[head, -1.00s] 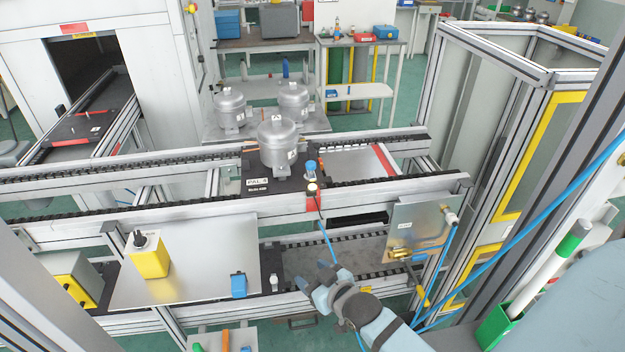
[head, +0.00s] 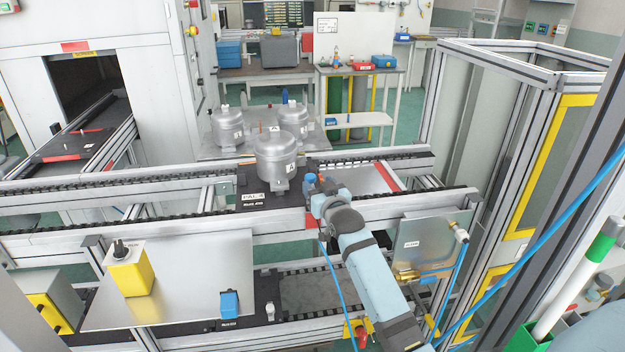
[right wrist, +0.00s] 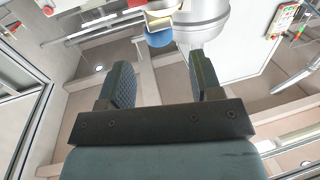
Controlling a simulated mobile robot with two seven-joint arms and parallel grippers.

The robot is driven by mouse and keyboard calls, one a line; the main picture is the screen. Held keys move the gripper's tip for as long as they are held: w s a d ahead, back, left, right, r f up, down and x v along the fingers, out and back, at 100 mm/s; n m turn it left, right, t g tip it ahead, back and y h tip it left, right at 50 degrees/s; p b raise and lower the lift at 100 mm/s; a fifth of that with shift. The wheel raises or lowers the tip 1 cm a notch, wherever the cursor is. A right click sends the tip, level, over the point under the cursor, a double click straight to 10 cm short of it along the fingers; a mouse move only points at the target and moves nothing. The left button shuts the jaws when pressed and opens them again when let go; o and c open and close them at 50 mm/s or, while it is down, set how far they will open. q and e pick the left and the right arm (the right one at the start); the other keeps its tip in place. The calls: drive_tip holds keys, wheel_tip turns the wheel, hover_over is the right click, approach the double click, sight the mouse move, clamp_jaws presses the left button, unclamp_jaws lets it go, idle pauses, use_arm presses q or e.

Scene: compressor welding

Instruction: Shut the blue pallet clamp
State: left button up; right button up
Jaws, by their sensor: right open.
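The blue pallet clamp (head: 310,180) is a small blue part on the black pallet (head: 257,200), just right of a grey steel compressor (head: 277,158). My right gripper (head: 315,192) is right at the clamp, and its wrist hides part of it. In the right wrist view the blue part (right wrist: 158,37) lies just beyond and between the two open fingers (right wrist: 161,72). The gap between the fingers is empty. The compressor (right wrist: 207,20) stands close behind the right finger there. I cannot tell whether a finger touches the clamp. My left gripper is not in view.
The conveyor rail (head: 150,216) runs across below the arm. More compressors (head: 227,128) stand on a plate behind. A metal panel with a yellow switch box (head: 130,275) is at the front left. A metal plate (head: 425,243) and blue hose (head: 525,240) are at the right.

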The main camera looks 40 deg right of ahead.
sight(313, 178)
drive_tip(key=shift+x, duration=2.3)
clamp_jaws()
